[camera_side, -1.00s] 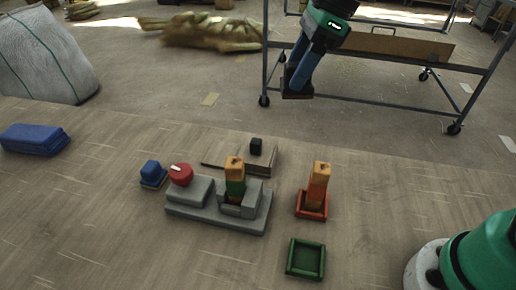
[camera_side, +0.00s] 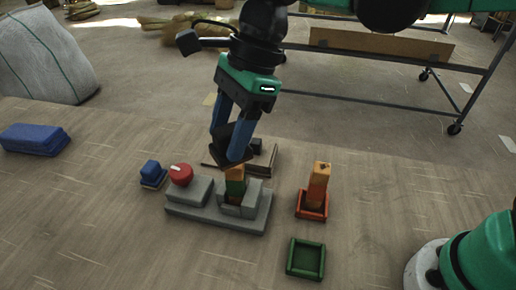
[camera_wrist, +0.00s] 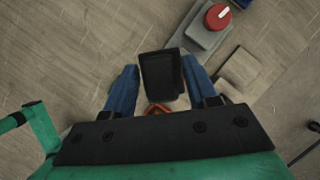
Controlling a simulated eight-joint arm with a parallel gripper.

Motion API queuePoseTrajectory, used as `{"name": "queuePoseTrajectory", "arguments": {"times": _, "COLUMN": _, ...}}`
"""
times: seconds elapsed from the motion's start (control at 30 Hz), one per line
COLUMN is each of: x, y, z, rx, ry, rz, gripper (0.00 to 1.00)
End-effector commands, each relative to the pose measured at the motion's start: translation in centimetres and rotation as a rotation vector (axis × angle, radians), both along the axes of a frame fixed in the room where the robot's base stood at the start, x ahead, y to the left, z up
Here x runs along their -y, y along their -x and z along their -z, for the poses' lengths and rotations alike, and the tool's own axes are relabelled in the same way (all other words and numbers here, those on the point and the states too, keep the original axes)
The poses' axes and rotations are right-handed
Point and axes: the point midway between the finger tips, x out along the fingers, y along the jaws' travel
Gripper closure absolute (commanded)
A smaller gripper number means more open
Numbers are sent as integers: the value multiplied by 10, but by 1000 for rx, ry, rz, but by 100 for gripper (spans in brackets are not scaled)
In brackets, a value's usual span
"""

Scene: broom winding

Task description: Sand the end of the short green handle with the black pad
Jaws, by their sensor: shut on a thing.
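My gripper (camera_side: 230,142) has blue fingers and is shut on the black pad (camera_wrist: 161,75), which shows between the fingertips in the wrist view. In the wrist view, an orange-brown end (camera_wrist: 157,107) shows just below the pad.
A red knob (camera_side: 181,174) is on the clamp's left, with a blue block (camera_side: 152,173) beside it. Another orange handle (camera_side: 319,182) stands in a red tray (camera_side: 312,212). An empty green tray (camera_side: 306,272) is in front.

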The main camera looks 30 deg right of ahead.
Motion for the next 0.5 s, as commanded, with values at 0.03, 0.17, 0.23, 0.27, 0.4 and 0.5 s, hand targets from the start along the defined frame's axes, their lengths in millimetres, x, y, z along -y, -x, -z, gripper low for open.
{"name": "queuePoseTrajectory", "arguments": {"times": 0.03, "x": 0, "y": 0, "z": 5, "rx": 0, "ry": 0, "rz": 0, "gripper": 91}}
{"name": "queuePoseTrajectory", "arguments": {"times": 0.17, "x": 0, "y": 0, "z": 17, "rx": 0, "ry": 0, "rz": 1, "gripper": 91}}
{"name": "queuePoseTrajectory", "arguments": {"times": 0.23, "x": 0, "y": 0, "z": 23, "rx": 0, "ry": 0, "rz": 1, "gripper": 91}}
{"name": "queuePoseTrajectory", "arguments": {"times": 0.27, "x": 0, "y": 0, "z": 26, "rx": 0, "ry": 0, "rz": 1, "gripper": 91}}
{"name": "queuePoseTrajectory", "arguments": {"times": 0.4, "x": 2, "y": -3, "z": 42, "rx": 0, "ry": 0, "rz": 3, "gripper": 97}}
{"name": "queuePoseTrajectory", "arguments": {"times": 0.5, "x": 7, "y": -11, "z": 41, "rx": 0, "ry": 0, "rz": 4, "gripper": 98}}
